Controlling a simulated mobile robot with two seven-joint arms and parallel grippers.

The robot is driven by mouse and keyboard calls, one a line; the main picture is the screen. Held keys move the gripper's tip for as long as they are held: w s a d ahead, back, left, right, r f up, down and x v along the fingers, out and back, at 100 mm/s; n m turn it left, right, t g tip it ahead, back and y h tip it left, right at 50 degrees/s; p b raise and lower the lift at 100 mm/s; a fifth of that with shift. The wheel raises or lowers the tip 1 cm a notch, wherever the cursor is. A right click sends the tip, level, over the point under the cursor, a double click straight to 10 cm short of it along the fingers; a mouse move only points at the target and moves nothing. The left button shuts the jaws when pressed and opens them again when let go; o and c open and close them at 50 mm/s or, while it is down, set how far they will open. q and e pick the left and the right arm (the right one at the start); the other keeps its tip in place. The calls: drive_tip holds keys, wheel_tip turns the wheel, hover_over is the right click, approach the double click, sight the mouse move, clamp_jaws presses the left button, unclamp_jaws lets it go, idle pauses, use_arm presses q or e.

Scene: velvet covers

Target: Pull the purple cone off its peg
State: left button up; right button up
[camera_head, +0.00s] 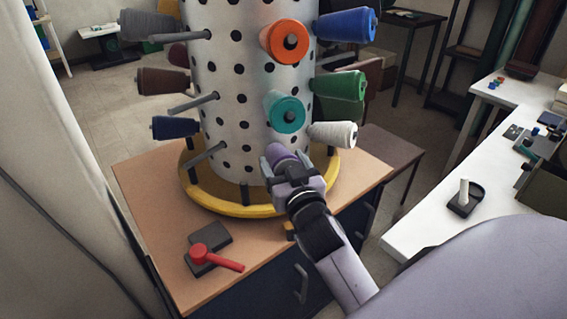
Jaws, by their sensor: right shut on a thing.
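The purple cone (277,152) is low on the front of a white perforated drum (222,125). My right gripper (287,164) reaches up from the lower right and is shut on the purple cone. The jaws and wrist hide most of the cone, and the peg behind it is hidden. I cannot tell whether the cone is still seated on its peg. My left gripper is not in view.
Orange (284,41), teal (286,112), blue (346,25), green (340,86) and white (333,133) cones surround the gripper above and right. Bare pegs (203,159) stick out left. A yellow ring (232,208) circles the drum's foot. A red-handled tool (215,257) lies front left.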

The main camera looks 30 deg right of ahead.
drive_tip(key=shift+s+r, duration=0.15)
drive_tip(key=shift+s, duration=0.05)
drive_tip(key=shift+a, duration=0.1)
